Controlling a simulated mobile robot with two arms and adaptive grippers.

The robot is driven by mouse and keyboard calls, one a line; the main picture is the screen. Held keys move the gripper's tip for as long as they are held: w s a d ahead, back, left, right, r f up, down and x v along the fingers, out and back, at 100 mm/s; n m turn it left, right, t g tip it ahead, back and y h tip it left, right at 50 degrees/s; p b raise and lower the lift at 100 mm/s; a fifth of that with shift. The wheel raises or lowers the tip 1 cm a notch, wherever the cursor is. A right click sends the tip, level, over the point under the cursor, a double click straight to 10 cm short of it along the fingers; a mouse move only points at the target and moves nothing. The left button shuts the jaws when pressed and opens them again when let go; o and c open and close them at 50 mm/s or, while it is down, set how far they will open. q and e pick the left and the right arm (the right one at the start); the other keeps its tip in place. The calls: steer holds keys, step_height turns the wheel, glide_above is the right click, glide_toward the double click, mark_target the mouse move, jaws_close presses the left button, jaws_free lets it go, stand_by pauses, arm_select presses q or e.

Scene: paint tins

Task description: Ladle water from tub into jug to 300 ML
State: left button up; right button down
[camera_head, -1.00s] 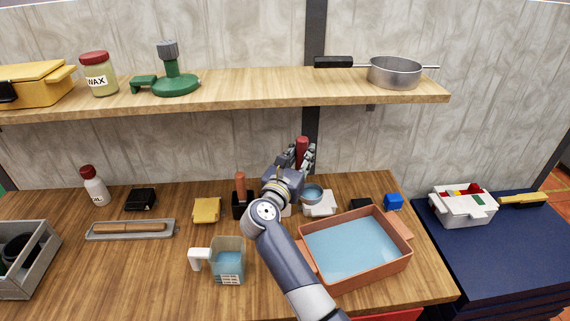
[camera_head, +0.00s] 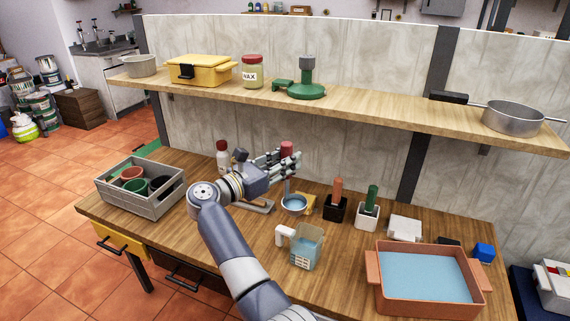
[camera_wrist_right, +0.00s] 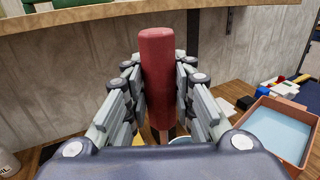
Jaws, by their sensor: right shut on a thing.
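My right gripper (camera_head: 285,165) is shut on the red handle of the ladle (camera_head: 287,148); the handle stands upright between the fingers in the right wrist view (camera_wrist_right: 158,80). The ladle's bowl hangs below, holding blue water, in the head view behind the jug and slightly to its left, apart from it. The clear jug (camera_head: 306,250) has a white handle and blue water inside; its level against the marks is too small to read. The terracotta tub (camera_head: 428,305) of water stands at the right; it also shows in the right wrist view (camera_wrist_right: 262,103). My left gripper is out of view.
A yellow block (camera_head: 309,208), black holder (camera_head: 335,210) and white holder (camera_head: 367,216) stand behind the jug. A grey crate (camera_head: 150,200) with pots is at the left. The shelf (camera_head: 400,113) overhangs the back of the table.

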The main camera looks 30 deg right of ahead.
steer(key=shift+w+d, duration=0.1)
steer(key=shift+w, duration=0.1)
steer(key=shift+s+d+f+m+y+p, duration=0.1)
steer(key=shift+d+f+m+y+p, duration=0.1)
steer(key=shift+f, duration=0.3)
steer(key=shift+s+d+f+m+y+p, duration=0.1)
steer(key=shift+d+f, duration=0.05)
steer(key=shift+f, duration=0.35)
steer(key=shift+s+d+f+y, duration=0.1)
steer(key=shift+d+f+y, duration=0.1)
steer(key=shift+f, duration=0.3)
steer(key=shift+d+f+y, duration=0.1)
steer(key=shift+d+f, duration=0.05)
steer(key=shift+f, duration=0.3)
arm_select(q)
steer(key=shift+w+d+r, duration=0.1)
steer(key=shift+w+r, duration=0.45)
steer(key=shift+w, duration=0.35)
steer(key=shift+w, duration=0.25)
